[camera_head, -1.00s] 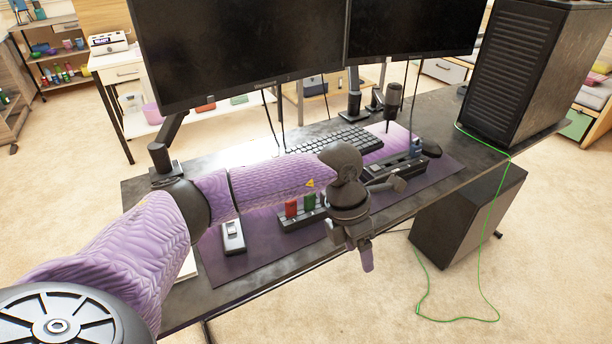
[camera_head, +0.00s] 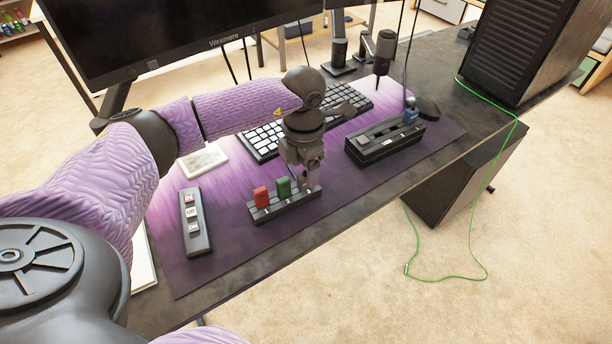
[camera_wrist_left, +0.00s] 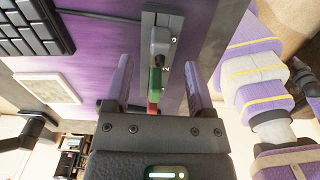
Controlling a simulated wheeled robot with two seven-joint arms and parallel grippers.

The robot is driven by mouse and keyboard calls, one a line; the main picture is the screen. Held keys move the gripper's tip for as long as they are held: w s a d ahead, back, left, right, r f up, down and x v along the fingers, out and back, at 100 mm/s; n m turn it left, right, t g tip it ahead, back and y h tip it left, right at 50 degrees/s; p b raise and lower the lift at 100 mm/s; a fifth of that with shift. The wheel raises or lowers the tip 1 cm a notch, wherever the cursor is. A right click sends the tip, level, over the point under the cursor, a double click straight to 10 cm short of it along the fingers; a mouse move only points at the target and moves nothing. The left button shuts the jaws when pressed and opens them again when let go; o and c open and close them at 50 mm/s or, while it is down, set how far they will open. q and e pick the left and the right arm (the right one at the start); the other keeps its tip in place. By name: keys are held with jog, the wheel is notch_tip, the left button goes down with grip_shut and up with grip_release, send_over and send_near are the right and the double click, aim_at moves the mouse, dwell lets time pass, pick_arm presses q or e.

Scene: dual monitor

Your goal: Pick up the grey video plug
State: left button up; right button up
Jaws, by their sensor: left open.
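A dark rack (camera_head: 287,207) on the purple mat has numbered slots, with a red plug (camera_head: 261,197) and a green plug (camera_head: 283,187) standing in it. My left gripper (camera_head: 308,181) is over the right end of this rack, pointing down, and hides what stands in that slot. In the left wrist view the grey plug (camera_wrist_left: 161,39) stands in the rack, beyond the green plug (camera_wrist_left: 155,80) and the red plug (camera_wrist_left: 152,108). The open fingers of my left gripper (camera_wrist_left: 158,68) lie either side of the row, with nothing held. My right gripper is out of view.
A switch strip (camera_head: 195,222) lies left. The keyboard (camera_head: 262,142), microphone (camera_head: 384,50) and monitors stand behind. The mat in front of the rack is clear.

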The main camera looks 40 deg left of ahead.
aim_at(305, 175)
pick_arm(q)
notch_tip(305, 175, down, 4)
jog(key=shift+r+b, duration=0.15)
jog(key=shift+b, duration=0.45)
jog(key=shift+r, duration=0.15)
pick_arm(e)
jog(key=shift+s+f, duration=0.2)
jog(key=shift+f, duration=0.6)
pick_arm(q)
jog(key=shift+w, duration=0.1)
grip_shut()
notch_tip(305, 175, up, 15)
jog(key=p, duration=0.8)
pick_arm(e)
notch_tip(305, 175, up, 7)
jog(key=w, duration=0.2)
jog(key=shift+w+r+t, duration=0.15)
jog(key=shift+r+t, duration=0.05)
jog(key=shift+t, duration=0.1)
